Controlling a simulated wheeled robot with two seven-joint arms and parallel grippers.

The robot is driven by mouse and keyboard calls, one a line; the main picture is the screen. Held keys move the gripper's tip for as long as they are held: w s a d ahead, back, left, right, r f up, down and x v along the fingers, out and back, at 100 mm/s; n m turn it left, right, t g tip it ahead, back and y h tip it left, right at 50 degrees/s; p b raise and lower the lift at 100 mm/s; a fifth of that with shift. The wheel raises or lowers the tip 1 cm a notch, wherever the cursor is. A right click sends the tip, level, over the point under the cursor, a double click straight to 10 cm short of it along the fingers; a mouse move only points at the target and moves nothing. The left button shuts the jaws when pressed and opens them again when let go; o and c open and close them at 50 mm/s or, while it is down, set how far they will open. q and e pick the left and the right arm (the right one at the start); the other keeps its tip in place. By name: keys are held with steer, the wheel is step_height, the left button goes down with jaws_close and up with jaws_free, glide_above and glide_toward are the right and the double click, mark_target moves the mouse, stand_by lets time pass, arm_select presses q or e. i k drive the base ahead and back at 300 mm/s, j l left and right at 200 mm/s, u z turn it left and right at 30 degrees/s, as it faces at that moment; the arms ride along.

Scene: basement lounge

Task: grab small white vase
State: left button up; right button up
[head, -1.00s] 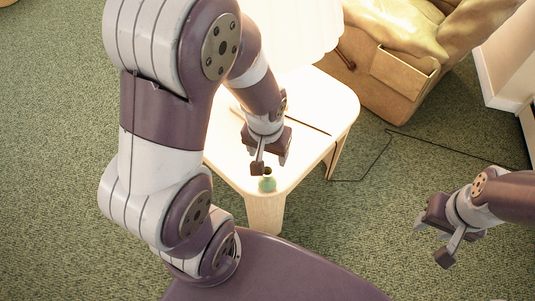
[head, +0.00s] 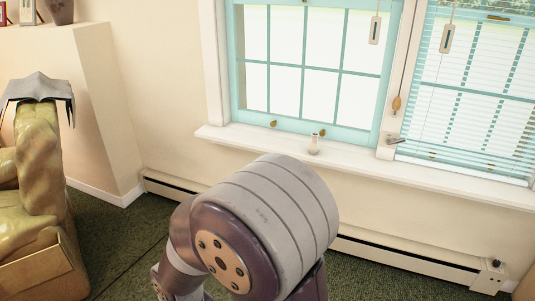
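One of my arms fills the lower middle of the head view, below the sill. It appears apart from the vase in the picture. The fingers of neither gripper can be made out, so what they hold cannot be seen.
A baseboard heater (head: 405,259) runs along the wall under the windows. A green-yellow armchair (head: 38,190) stands at the left. A dark vase (head: 60,11) stands on a ledge (head: 75,34) at upper left. Green carpet (head: 118,237) lies between chair and arm.

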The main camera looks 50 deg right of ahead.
mark_target(313, 147)
steer(key=z, duration=2.05)
